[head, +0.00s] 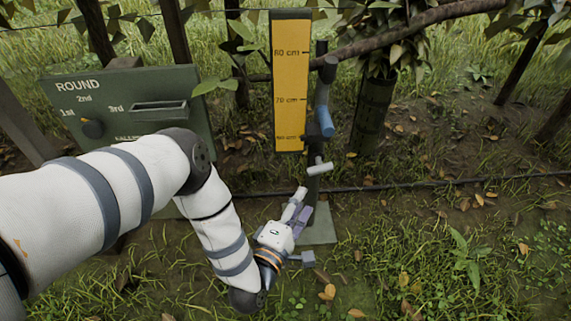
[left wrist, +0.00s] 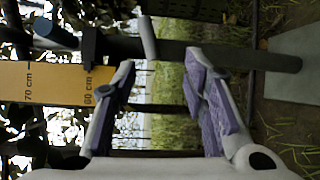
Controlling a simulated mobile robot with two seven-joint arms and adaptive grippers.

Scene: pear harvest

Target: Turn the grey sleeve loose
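A short light grey cylinder, which looks like the grey sleeve (head: 319,168), sticks out sideways from the dark upright post (head: 313,187). It also shows in the left wrist view (left wrist: 148,38), crossing the post just beyond the fingertips. My left gripper (head: 304,200) is below the sleeve and close to the post. In the left wrist view its purple-padded fingers (left wrist: 157,62) are spread, with nothing between them; the sleeve lies ahead, nearer the left finger and apart from both. My right gripper is not in view.
A yellow height board (head: 290,85) stands beside the post. A blue-ended handle (head: 326,121) sits higher on the post. A green panel marked ROUND (head: 185,85) is at the left. A thin dark hose (head: 420,182) crosses behind. The post stands on a grey base plate (head: 322,231).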

